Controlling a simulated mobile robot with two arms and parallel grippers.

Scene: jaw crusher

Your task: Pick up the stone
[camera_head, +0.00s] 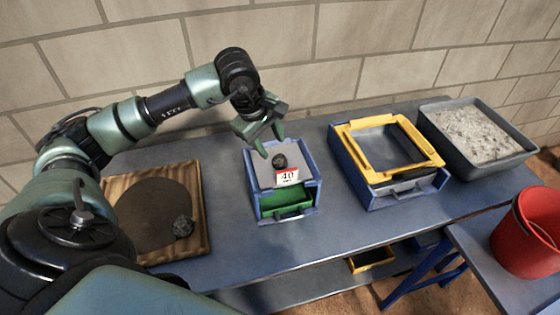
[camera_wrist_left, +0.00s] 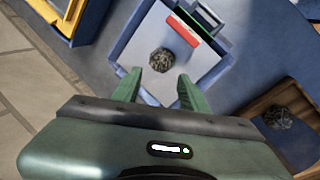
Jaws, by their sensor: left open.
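A dark rough stone (camera_head: 279,161) rests on the grey plate on top of a small blue box with a green drawer. It also shows in the left wrist view (camera_wrist_left: 161,60), just ahead of the fingertips. Another dark stone (camera_head: 183,226) lies on the round dark pad in the wooden tray at left. In the left wrist view this stone (camera_wrist_left: 278,117) is at the right. My left gripper (camera_head: 270,142) is open and empty, above and just behind the stone on the box. The left fingers also show in the wrist view (camera_wrist_left: 156,84). My right gripper is not in view.
The blue box (camera_head: 252,188) bears a red-and-white "40" label (camera_head: 287,177). A yellow-framed blue box (camera_head: 431,148) and a grey bin of pale gravel (camera_head: 525,151) stand to the right. A red bucket (camera_head: 527,235) is at far right. A brick wall is behind.

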